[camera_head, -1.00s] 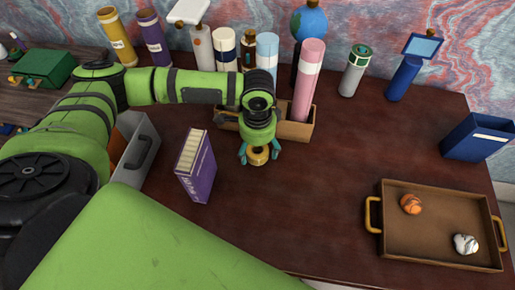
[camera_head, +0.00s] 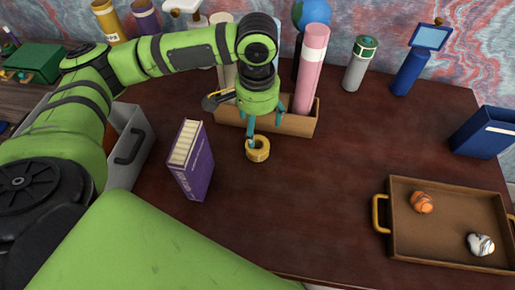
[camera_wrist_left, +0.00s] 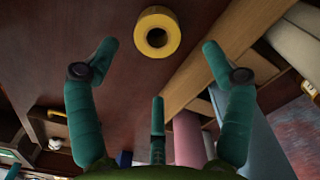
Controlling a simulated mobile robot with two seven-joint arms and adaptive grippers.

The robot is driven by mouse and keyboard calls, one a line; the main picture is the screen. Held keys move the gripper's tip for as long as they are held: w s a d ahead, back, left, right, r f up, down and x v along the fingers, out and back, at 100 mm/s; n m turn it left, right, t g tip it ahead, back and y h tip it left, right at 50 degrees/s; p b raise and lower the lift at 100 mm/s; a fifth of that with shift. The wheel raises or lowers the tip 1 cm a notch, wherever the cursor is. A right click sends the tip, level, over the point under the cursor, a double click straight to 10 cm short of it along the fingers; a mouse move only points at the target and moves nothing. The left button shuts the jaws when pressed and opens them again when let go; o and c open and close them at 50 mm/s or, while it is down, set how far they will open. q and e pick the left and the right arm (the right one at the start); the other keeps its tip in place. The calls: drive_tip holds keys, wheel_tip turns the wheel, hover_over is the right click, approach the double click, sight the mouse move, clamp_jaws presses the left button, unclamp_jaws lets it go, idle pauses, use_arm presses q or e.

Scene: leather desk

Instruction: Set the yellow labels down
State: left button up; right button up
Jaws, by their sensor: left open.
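The yellow labels are a roll (camera_head: 258,149) with a hole in the middle. The roll lies on the dark red desk in front of the wooden box. My left gripper (camera_head: 262,137) is just above and behind the roll, with its teal fingers spread. In the left wrist view the roll (camera_wrist_left: 157,32) lies beyond the open fingertips, with nothing between the fingers.
A purple book (camera_head: 190,162) stands left of the roll. The wooden box (camera_head: 292,124) behind it holds a pink bottle (camera_head: 311,65). A brown tray (camera_head: 440,244) with two shells is at the right. The middle right of the desk is clear.

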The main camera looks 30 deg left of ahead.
sight(256, 146)
use_arm(q)
drive_tip(key=shift+w+f+n+b, duration=0.1)
drive_tip(key=shift+f+n+b, duration=0.25)
drive_tip(key=shift+f+n, duration=0.65)
drive_tip(key=shift+f, duration=0.2)
drive_tip(key=f, duration=0.4)
drive_tip(key=s+f, duration=0.1)
drive_tip(key=f, duration=0.1)
drive_tip(key=c, duration=1.3)
drive_tip(key=shift+c, duration=0.2)
drive_tip(key=shift+r, duration=0.1)
